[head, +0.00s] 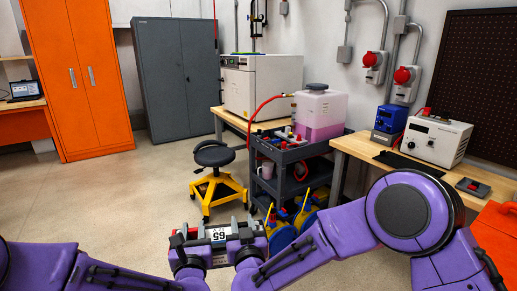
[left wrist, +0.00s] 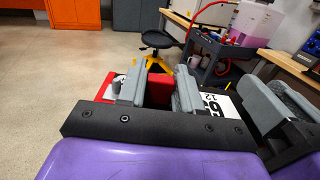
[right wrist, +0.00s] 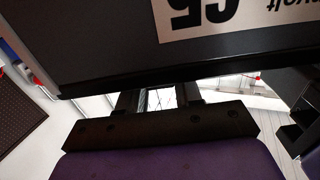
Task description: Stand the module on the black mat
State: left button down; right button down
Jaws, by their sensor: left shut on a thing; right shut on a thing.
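The module (head: 218,234) is a dark box with a white label showing large digits and red bits at its ends. It is held in front of me at the bottom of the head view. My left gripper (head: 187,248) is shut on its left end; the left wrist view shows a red part between the fingers (left wrist: 157,92). My right gripper (head: 250,243) is shut on its right end. In the right wrist view the module's dark side (right wrist: 110,40) fills the top. The black mat (head: 398,161) lies on the wooden bench at right, partly hidden.
The wooden bench (head: 365,150) also bears a blue device (head: 390,121) and a white power unit (head: 435,140). A dark cart (head: 290,155) with a pink-liquid tank and a yellow-legged stool (head: 215,178) stand ahead. Open floor (head: 120,195) lies to the left.

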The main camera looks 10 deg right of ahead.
aim_at(408, 165)
jog(key=i, duration=2.15)
jog(key=z, duration=2.3)
jog(key=i, duration=1.65)
